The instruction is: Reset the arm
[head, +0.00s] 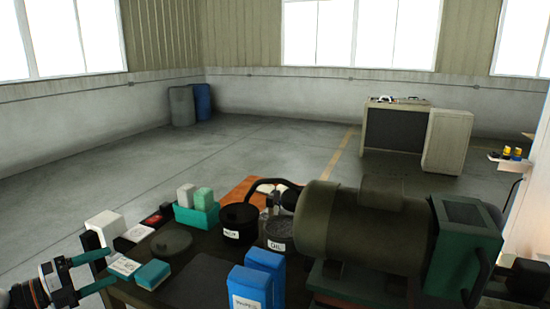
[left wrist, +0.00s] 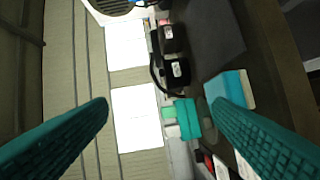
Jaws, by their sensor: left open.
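My left gripper (head: 113,267) is at the lower left of the head view, at the left end of the cluttered worktable. Its two teal fingers are spread apart with nothing held between them. In the left wrist view the ribbed teal fingers (left wrist: 160,107) also stand wide apart, one at each side. A teal-and-white block (head: 152,274) lies just right of the fingertips in the head view. It also shows near the right finger in the left wrist view (left wrist: 230,89). My right gripper is in neither view.
The worktable holds a teal box (head: 197,216), a black pot (head: 239,222), blue cartons (head: 251,288), a flat round lid (head: 171,241) and a large dark green motor-like machine (head: 362,228). A cabinet (head: 446,141) stands behind at right. The floor at back left is open.

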